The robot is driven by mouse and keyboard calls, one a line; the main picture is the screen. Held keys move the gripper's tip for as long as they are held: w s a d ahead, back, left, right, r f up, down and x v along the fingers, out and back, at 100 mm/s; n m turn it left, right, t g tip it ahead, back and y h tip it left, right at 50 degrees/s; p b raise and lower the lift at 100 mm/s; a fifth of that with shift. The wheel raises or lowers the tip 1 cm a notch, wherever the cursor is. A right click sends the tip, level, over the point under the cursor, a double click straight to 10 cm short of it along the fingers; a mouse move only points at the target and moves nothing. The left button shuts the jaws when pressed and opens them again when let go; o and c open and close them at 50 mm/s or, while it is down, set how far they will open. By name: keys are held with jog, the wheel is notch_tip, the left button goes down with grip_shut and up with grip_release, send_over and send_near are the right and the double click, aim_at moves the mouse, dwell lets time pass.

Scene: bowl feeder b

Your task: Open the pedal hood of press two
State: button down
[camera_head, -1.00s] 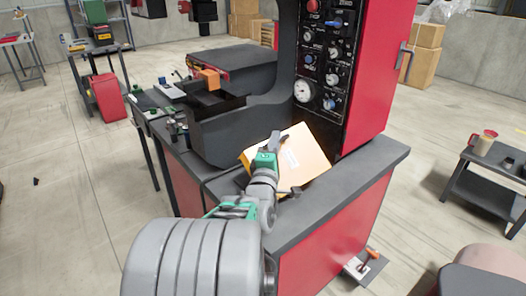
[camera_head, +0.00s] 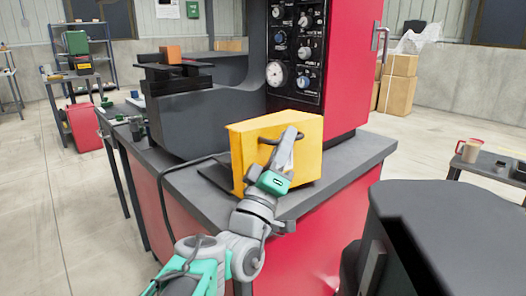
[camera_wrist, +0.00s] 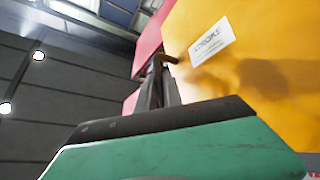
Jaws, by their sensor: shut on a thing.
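The yellow pedal hood (camera_head: 302,138) stands on the grey bench top of the press, near its front left corner. Its broad face is toward me, and in the wrist view the yellow face (camera_wrist: 262,75) carries a white label. My gripper (camera_head: 284,142) is in front of this face, shut on the hood's dark handle (camera_wrist: 161,64). Only a short end of the handle shows past my fingers. The inside of the hood and any pedal are hidden.
The black and red press with its control panel (camera_head: 298,50) rises behind the hood. A dark rounded object (camera_head: 440,225) fills the lower right. The floor at left is open.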

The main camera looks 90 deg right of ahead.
jog(key=shift+s+a+f+b, duration=0.4)
jog(key=shift+s+f+b, duration=0.05)
jog(key=shift+f, duration=0.05)
jog(key=c, duration=1.8)
grip_release()
jog(key=shift+o, duration=0.2)
jog(key=b+v, duration=0.1)
jog(key=v, duration=0.6)
jog(key=shift+w+a, duration=0.15)
jog(key=shift+a, duration=0.2)
